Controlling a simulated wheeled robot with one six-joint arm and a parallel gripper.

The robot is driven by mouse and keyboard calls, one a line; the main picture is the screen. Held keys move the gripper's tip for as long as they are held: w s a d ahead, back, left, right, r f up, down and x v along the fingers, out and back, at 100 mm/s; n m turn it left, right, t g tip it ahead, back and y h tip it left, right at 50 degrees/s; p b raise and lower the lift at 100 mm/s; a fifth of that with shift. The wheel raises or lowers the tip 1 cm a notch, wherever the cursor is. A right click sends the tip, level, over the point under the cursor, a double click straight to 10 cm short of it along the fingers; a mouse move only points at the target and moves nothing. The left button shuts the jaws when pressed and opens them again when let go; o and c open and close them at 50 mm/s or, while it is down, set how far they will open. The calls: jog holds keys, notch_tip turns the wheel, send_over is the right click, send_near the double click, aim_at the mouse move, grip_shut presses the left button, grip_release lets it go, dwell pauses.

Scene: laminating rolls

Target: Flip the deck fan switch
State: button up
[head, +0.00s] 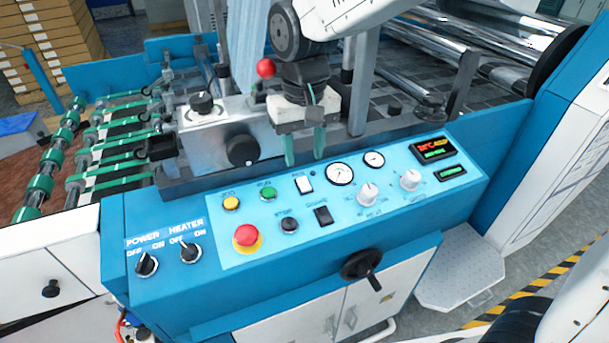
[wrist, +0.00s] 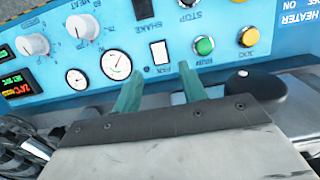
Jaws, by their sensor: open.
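The fan switch (head: 304,185) is a small white rocker on the light-blue control panel, left of the larger gauge. It also shows in the wrist view (wrist: 159,52), with a label that seems to read FAN beside it. My gripper (head: 304,160) has two green fingers, spread apart with nothing between them. It hangs over the panel's back edge, just behind the switch in the head view. In the wrist view my fingertips (wrist: 161,68) lie on either side of the switch's line. I cannot tell the exact height gap or which way the rocker is tipped.
A black rocker (head: 323,215), green button (head: 268,194), yellow button (head: 231,203) and red emergency stop (head: 246,236) sit nearby. Gauges (head: 340,174) and white knobs (head: 367,193) lie to the right. A metal block with a black knob (head: 242,151) stands left of my gripper.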

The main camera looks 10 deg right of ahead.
aim_at(305, 184)
notch_tip(305, 184, down, 7)
dwell(0.3)
